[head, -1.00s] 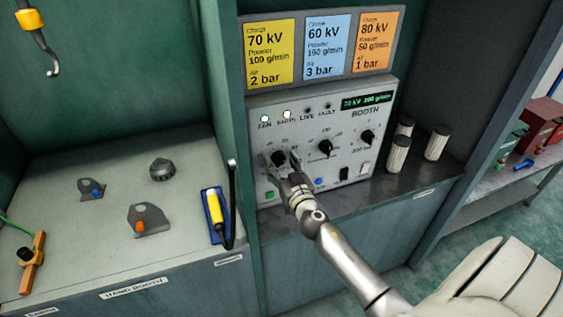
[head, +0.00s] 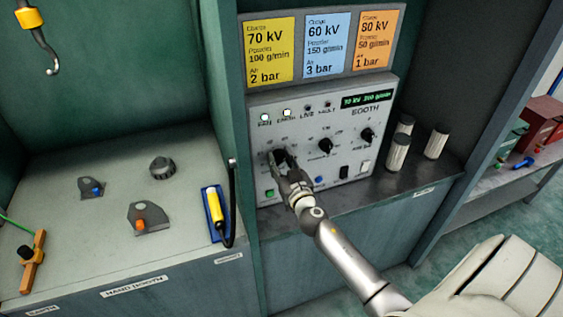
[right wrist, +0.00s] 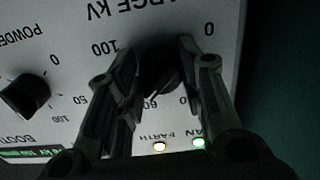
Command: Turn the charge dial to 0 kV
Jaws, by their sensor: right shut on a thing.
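The charge dial (right wrist: 160,75) is a black knob under the label "CHARGE kV" in the right wrist view, where the panel appears upside down. My right gripper (head: 282,160) is shut on the dial, with one finger on each side of it. In the head view the fingers largely hide the dial. The booth control panel (head: 340,174) is pale grey. Its green display (head: 367,99) seems to read 70 kV and 200 g/min, in small text. My left gripper is not in view.
Two more black dials, the middle one (head: 325,146) and the right one (head: 367,135), sit right of my gripper. Coloured setting cards (head: 325,42) hang above. White cylinders (head: 397,154) stand beside the panel. The bench at left holds small parts and a yellow-handled tool (head: 214,208).

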